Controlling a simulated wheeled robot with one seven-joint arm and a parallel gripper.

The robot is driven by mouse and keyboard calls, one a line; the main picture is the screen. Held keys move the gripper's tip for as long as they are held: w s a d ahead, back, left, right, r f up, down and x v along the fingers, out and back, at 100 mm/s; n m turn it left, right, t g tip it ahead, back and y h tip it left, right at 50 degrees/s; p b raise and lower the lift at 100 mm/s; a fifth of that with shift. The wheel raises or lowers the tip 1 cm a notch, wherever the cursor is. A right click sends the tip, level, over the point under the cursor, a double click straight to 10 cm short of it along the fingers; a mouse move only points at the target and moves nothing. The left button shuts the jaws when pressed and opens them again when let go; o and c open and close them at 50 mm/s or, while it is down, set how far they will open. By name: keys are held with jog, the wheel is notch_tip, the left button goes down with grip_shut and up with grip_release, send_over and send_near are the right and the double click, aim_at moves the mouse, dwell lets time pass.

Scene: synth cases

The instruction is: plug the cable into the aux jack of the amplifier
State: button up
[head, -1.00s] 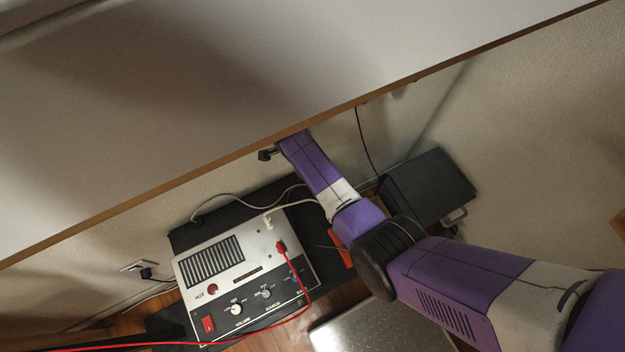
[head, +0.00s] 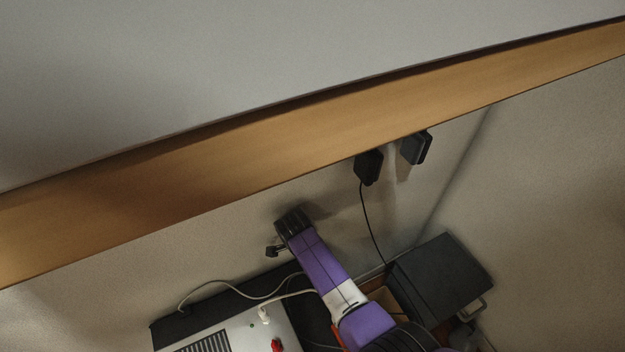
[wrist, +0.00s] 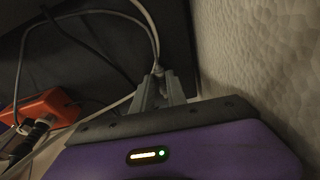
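In the head view the amplifier (head: 225,335) is cut off by the bottom edge. Only the back part of its pale panel shows. A white plug (head: 264,314) and a red plug (head: 277,345) stand on it. No jack label is readable. In the wrist view the grey fingers of my gripper (wrist: 162,89) are close together. The pale grey cable (wrist: 156,45) meets their tips, and they appear shut on it. Its plug cannot be made out. The wall is close on the right.
A wooden edge (head: 300,115) crosses above the arm. Black adapters (head: 368,167) sit on the wall, and a black box (head: 440,278) stands right of my arm. In the wrist view an orange power strip (wrist: 38,107) with plugs lies at left.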

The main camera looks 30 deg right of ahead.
jog(key=shift+f, duration=0.15)
grip_shut()
jog(key=shift+r+p, duration=2.95)
jog(key=shift+r, duration=0.1)
